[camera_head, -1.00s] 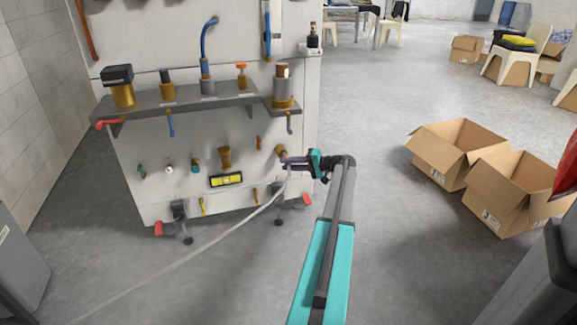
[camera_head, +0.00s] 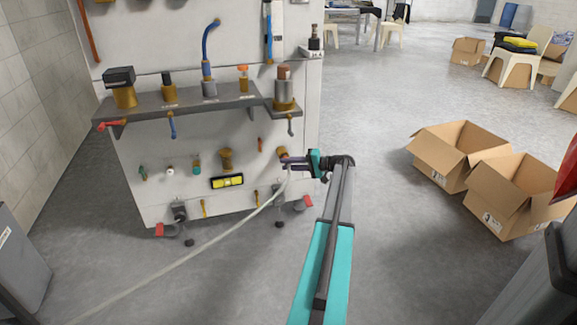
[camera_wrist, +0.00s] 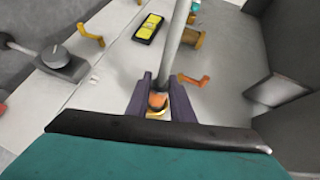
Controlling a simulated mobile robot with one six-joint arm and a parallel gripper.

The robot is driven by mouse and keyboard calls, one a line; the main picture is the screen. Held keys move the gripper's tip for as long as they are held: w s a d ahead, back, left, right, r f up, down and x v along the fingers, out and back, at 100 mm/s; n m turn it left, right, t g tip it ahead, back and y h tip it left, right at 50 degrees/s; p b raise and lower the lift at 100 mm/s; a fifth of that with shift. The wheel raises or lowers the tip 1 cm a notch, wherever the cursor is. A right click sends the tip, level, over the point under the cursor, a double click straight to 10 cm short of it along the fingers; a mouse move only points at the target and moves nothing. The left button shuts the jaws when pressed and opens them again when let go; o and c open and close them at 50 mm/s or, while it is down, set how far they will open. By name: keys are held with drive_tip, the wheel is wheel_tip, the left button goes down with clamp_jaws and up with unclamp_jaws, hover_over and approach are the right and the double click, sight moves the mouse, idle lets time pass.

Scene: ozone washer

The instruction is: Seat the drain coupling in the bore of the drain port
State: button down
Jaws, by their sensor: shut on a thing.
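My gripper (camera_head: 286,160) is at the lower right of the washer's front panel, reaching in from the right. In the wrist view its two dark purple fingers (camera_wrist: 160,102) are shut on the drain coupling (camera_wrist: 157,98), a small copper-orange piece with a dark part at the pale hose. The brass drain port (camera_head: 281,151) shows right at the fingertips, and its ring appears just below the coupling in the wrist view (camera_wrist: 157,113). The coupling is at the port, in line or nearly so. The fingers hide the bore, so I cannot tell how deep it sits.
A pale hose (camera_head: 215,226) runs from the coupling down left across the floor and crosses the wrist view (camera_wrist: 175,45). A grey shelf (camera_head: 190,101) with fittings is above. An orange lever (camera_wrist: 193,80) is close to the fingers. Open cardboard boxes (camera_head: 440,178) stand right.

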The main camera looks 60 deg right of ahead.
drive_tip(key=shift+w, duration=0.1)
drive_tip(key=c, duration=1.5)
unclamp_jaws()
drive_tip(key=shift+o, duration=0.2)
drive_tip(key=p+v, duration=0.3)
drive_tip(key=v, duration=1.1)
drive_tip(key=shift+p, duration=0.4)
drive_tip(key=shift+w, duration=0.1)
